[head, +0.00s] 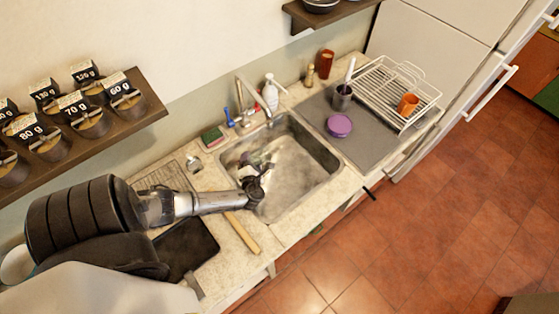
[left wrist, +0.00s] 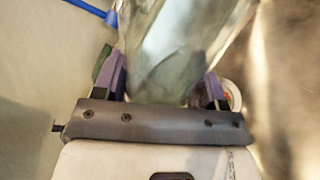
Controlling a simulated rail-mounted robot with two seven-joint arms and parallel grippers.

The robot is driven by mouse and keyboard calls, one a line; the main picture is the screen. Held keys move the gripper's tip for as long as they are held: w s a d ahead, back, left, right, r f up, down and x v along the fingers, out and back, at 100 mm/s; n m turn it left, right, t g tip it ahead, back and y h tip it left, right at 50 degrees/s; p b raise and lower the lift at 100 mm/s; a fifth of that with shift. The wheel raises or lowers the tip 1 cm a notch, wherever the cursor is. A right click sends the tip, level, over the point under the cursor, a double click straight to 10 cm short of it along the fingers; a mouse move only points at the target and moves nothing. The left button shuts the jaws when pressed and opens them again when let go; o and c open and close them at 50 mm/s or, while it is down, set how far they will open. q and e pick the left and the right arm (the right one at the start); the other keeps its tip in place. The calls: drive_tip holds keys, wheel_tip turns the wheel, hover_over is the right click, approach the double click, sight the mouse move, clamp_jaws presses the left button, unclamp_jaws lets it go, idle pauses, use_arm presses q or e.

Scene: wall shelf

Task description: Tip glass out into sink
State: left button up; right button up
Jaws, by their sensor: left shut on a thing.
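My left gripper (head: 255,173) reaches in from the left and is over the left part of the metal sink (head: 312,180). In the left wrist view its two purple fingers (left wrist: 163,84) are shut on a clear glass (left wrist: 178,45), one on each side. The glass extends away from the palm and out of the top of that view. In the head view the glass is hard to make out against the sink, and I cannot tell its tilt or what is in it. My right gripper is not in view.
The faucet (head: 264,112) stands behind the sink, with a white soap bottle (head: 270,94) beside it. A grey mat (head: 345,128) with a purple lid-like object (head: 338,125) and a dish rack (head: 405,82) lie to the right. A wooden-handled tool (head: 242,234) lies on the front counter.

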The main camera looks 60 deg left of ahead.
use_arm(q)
drive_tip(key=shift+m, duration=0.3)
drive_tip(key=shift+r, duration=0.2)
idle(0.4)
drive_tip(key=shift+r+m+g+p, duration=0.3)
drive_tip(key=shift+r+m+p, duration=0.25)
drive_tip(key=shift+m, duration=0.25)
drive_tip(key=shift+w, duration=0.1)
drive_tip(key=shift+w+d+r, duration=0.1)
drive_tip(key=shift+w, duration=0.15)
drive_tip(key=shift+r+m, duration=0.1)
drive_tip(key=shift+m, duration=0.2)
drive_tip(key=shift+w, duration=0.2)
drive_tip(key=shift+r, duration=0.1)
